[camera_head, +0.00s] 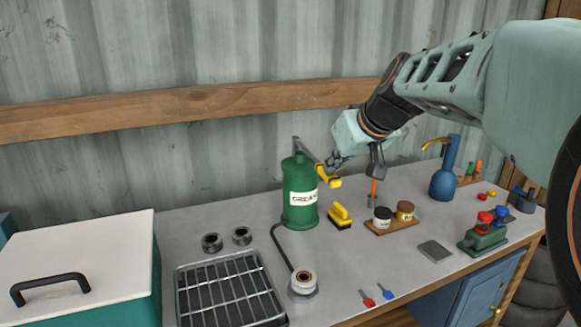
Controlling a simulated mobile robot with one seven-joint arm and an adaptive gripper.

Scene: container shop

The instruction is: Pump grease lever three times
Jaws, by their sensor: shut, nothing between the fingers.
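The green grease pump (299,203) stands upright on the grey bench, with a white label on its front. Its lever (327,179) runs from the top of the pump down to the right and ends in a yellow grip. My gripper (334,165) is shut and empty, just above and behind the yellow grip. It looks very close to the lever; I cannot tell whether it touches. A dark hose (281,248) runs from the pump to a round metal fitting (303,281) at the front of the bench.
A yellow brush (340,217) and a wooden tray (398,228) with two jars stand right of the pump. A blue pump bottle (444,170) is farther right. A wire rack (229,290) and a lidded teal box (77,270) are at left. A wooden rail (180,105) crosses the wall behind.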

